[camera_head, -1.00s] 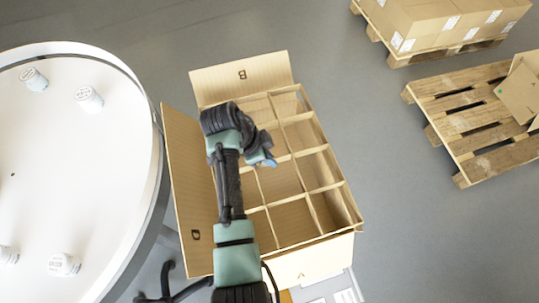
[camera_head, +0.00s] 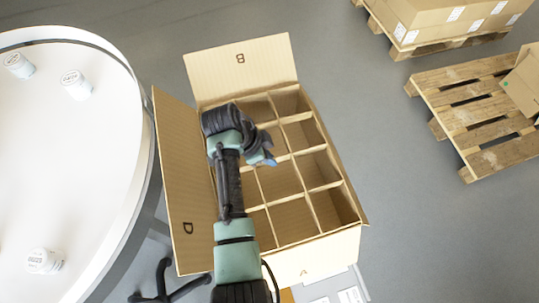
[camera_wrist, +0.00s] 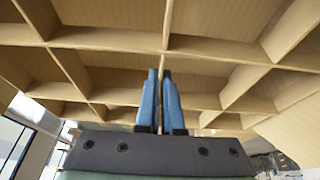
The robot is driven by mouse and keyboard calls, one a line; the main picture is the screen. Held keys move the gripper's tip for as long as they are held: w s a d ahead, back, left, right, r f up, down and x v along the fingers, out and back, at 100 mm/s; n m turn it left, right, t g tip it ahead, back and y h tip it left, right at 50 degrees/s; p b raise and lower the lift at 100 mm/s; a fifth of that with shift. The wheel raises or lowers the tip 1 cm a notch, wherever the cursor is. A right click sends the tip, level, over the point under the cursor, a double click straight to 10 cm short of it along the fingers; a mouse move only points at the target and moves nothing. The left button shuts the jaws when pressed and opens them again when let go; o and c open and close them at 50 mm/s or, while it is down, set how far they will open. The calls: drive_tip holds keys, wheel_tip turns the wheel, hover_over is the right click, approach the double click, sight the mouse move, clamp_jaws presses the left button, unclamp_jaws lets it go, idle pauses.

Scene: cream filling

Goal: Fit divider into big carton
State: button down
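The big carton (camera_head: 325,252) stands open, with flap B up at the back and flap D up on the left. The cardboard divider (camera_head: 325,187), a grid of crossed strips, sits inside the carton walls, its top edges near the rim. My gripper (camera_head: 270,161) is over the middle of the divider. In the wrist view its blue fingers (camera_wrist: 160,78) are nearly together, on either side of a thin strip of the divider (camera_wrist: 110,38). My arm hides the left cells in the head view.
A round white table (camera_head: 70,150) with several small white jars stands close at the left. A wooden pallet (camera_head: 470,100) with cardboard lies at the right, and a pallet of boxes (camera_head: 455,15) is behind it. Grey floor between is free.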

drive_tip(key=shift+f+b, duration=3.35)
drive_tip(key=shift+f, duration=1.05)
drive_tip(key=c, duration=1)
unclamp_jaws()
drive_tip(key=v, duration=1.3)
drive_tip(key=shift+d, duration=0.1)
